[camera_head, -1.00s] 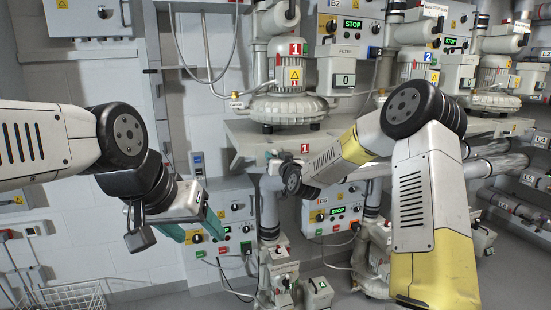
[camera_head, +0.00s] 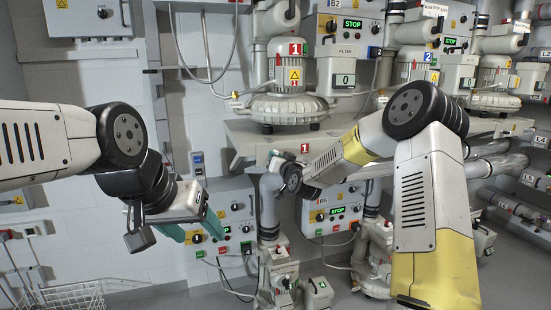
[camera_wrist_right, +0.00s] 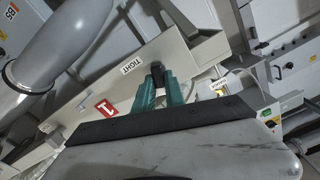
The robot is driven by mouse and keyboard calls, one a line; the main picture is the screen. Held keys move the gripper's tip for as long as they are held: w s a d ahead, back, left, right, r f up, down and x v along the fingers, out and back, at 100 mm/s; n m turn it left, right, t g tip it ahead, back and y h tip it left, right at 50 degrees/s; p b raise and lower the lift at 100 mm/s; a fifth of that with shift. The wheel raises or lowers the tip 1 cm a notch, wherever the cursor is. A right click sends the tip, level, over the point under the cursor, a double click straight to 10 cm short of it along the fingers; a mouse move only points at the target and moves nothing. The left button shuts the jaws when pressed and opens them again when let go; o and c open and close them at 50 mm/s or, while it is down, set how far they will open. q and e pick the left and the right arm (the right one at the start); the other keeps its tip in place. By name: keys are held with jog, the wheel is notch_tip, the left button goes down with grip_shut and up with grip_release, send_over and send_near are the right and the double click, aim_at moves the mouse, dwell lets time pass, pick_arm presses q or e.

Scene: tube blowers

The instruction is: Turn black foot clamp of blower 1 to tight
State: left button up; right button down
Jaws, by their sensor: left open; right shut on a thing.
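Blower 1 (camera_head: 285,108) is a pale rounded unit with a red 1 label, standing on a grey shelf (camera_head: 245,143) in the head view. My right gripper (camera_wrist_right: 155,85) has teal fingers shut on the black foot clamp (camera_wrist_right: 157,69) in the right wrist view. The clamp is mostly hidden between the fingertips. A TIGHT label (camera_wrist_right: 132,65) is on the grey beam just left of it, and a red 1 tag (camera_wrist_right: 105,107) is further left. In the head view my right wrist hides the clamp. My left gripper (camera_head: 196,230) is open and empty, low at the left.
A thick grey pipe (camera_wrist_right: 75,38) curves close to the beam in the right wrist view. Control boxes with STOP displays, such as one at the lower middle (camera_head: 337,210), stand below the shelf. A wire basket (camera_head: 70,298) is at the lower left.

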jog(key=shift+w+d+f+m, duration=0.1)
jog(key=shift+d+f+m, duration=0.1)
jog(key=shift+m, duration=2.1)
jog(key=shift+s+d+f+m, duration=0.1)
jog(key=shift+f+m, duration=0.15)
jog(key=shift+m, duration=2.05)
jog(key=shift+w+d+f+m, duration=0.1)
jog(key=shift+f+m, duration=0.1)
jog(key=shift+m, duration=2.1)
jog(key=c, duration=1.4)
grip_release()
jog(key=v, duration=0.7)
jog(key=shift+s, duration=0.35)
jog(key=shift+d, duration=0.1)
